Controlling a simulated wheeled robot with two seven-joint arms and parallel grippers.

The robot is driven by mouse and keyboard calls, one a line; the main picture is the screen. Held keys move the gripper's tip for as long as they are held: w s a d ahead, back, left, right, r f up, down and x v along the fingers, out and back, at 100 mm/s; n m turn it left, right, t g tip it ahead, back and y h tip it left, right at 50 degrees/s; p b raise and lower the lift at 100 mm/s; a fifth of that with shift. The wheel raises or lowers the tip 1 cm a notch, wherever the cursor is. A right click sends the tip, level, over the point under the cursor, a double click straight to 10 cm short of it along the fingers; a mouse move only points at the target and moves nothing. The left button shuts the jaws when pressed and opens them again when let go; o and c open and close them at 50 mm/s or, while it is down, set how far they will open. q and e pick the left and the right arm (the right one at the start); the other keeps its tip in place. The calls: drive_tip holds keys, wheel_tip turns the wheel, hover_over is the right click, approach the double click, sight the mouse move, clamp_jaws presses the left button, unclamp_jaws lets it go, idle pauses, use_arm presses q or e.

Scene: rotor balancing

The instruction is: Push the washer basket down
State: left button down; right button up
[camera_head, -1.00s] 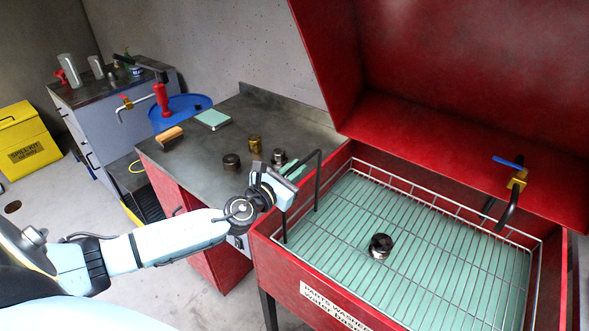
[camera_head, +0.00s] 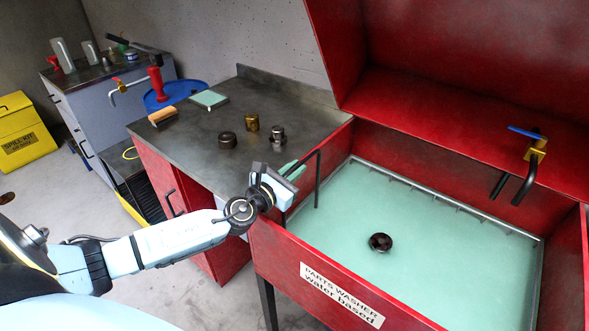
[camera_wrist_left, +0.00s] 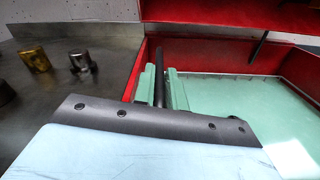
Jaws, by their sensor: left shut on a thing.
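The washer basket (camera_head: 447,197) sits low inside the red parts washer (camera_head: 270,262). Its wire floor no longer shows under the pale green liquid (camera_head: 450,265), and only its upper rim shows near the liquid's edge. A dark round part (camera_head: 380,242) stands in the liquid, its top above the surface. The black basket handle (camera_head: 318,172) rises at the washer's left side. My left gripper (camera_head: 291,170) is shut on this handle; the wrist view shows the dark bar (camera_wrist_left: 159,78) between its green fingers (camera_wrist_left: 178,92). My right gripper is not in view.
A steel bench (camera_head: 200,135) to the left holds a dark part (camera_head: 227,139), a brass part (camera_head: 252,122), a steel part (camera_head: 277,136) and a brush (camera_head: 162,117). The raised red lid (camera_head: 450,70) and a black spout (camera_head: 525,180) stand behind the liquid.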

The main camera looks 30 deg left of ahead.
use_arm(q)
drive_tip(key=c, duration=1.5)
unclamp_jaws()
drive_tip(key=shift+r, duration=0.2)
drive_tip(key=s, duration=0.8)
drive_tip(key=s+a+b, duration=0.1)
drive_tip(key=s, duration=0.3)
drive_tip(key=shift+f, duration=0.1)
drive_tip(key=shift+s+a, duration=0.1)
drive_tip(key=shift+s, duration=0.6)
